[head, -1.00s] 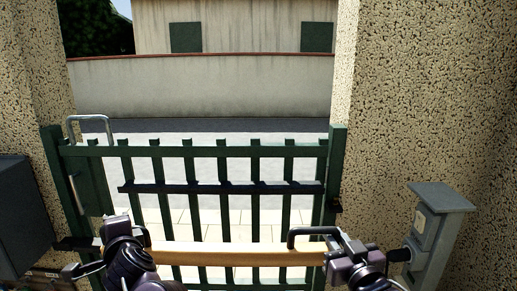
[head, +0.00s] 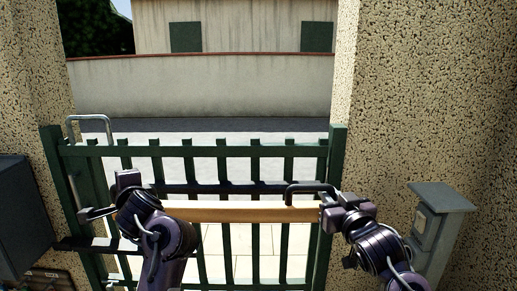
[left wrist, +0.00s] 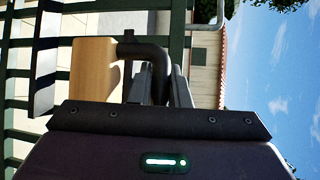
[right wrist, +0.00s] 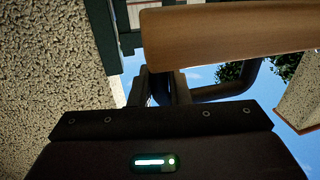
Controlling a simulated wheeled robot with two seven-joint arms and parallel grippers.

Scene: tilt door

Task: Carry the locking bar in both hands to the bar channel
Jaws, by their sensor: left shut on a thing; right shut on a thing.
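The locking bar (head: 255,212) is a pale wooden beam with dark bent handles. It is level in front of the green gate, slightly below a dark horizontal rail (head: 240,188) that looks like the bar channel. My left gripper (left wrist: 157,88) is shut on the handle beside the bar's end (left wrist: 92,68); in the head view my left arm hides that end. My right gripper (right wrist: 160,88) is shut on the other handle (right wrist: 222,92), with the wood (right wrist: 235,35) beyond it. Whether the bar touches the rail cannot be told.
The green slatted gate (head: 187,155) stands between two speckled pillars (head: 430,90). A grey box (head: 20,215) is at left, with a dark arm (head: 85,245) by the gate. A grey pedestal (head: 437,205) stands near my right arm.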

